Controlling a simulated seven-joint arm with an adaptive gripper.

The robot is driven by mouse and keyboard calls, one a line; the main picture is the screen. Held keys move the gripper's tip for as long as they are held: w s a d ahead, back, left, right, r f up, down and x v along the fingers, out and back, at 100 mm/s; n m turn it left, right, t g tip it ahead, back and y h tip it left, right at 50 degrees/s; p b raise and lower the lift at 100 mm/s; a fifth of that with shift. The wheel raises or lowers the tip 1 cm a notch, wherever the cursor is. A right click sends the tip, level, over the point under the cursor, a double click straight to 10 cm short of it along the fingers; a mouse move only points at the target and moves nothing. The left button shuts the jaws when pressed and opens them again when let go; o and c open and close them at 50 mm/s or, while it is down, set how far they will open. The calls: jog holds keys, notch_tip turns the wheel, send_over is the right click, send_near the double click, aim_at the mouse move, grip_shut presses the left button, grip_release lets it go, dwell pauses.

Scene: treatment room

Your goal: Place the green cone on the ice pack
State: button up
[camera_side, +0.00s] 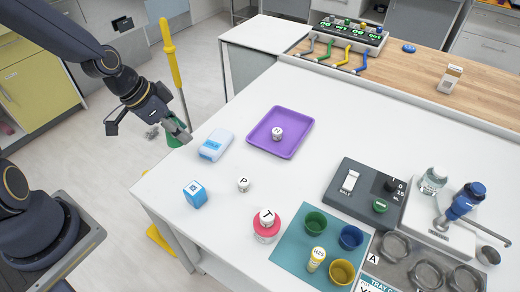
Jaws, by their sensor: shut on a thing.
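My gripper (179,132) is at the left, over or just beyond the white table's left edge. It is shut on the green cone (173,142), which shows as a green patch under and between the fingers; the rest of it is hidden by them. The ice pack (215,145) appears to be the white and light-blue slab with a blue label, lying flat on the table just right of my gripper. The cone appears apart from it, to its left. Nothing rests on the ice pack.
A purple tray (300,140) holding a white marked piece is right of the ice pack. A blue cube (195,194), a white piece marked P (243,184) and a red round container (266,231) stand nearer. A yellow pole (172,60) rises behind my gripper.

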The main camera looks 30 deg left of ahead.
jog(key=shift+w+a+n, duration=0.2)
jog(key=shift+w+a, duration=0.05)
jog(key=shift+a, duration=0.3)
jog(key=shift+w+a+n, duration=0.2)
jog(key=shift+w+a, duration=0.05)
jog(key=shift+a, duration=0.3)
jog(key=w+f, duration=0.1)
jog(key=w, duration=0.2)
jog(key=w+f, duration=0.2)
jog(key=w, duration=0.1)
jog(key=w+f, duration=0.2)
jog(key=w, duration=0.1)
jog(key=shift+d, duration=0.15)
send_near(224, 137)
jog(key=shift+w+d+f, duration=0.8)
jog(key=shift+w+f, duration=0.05)
jog(key=shift+f, duration=0.05)
jog(key=shift+w+f, duration=0.15)
jog(key=shift+f, duration=0.8)
jog(key=shift+w+f, duration=0.15)
jog(key=shift+f, duration=0.75)
jog(key=shift+f, duration=0.15)
jog(key=o, duration=0.8)
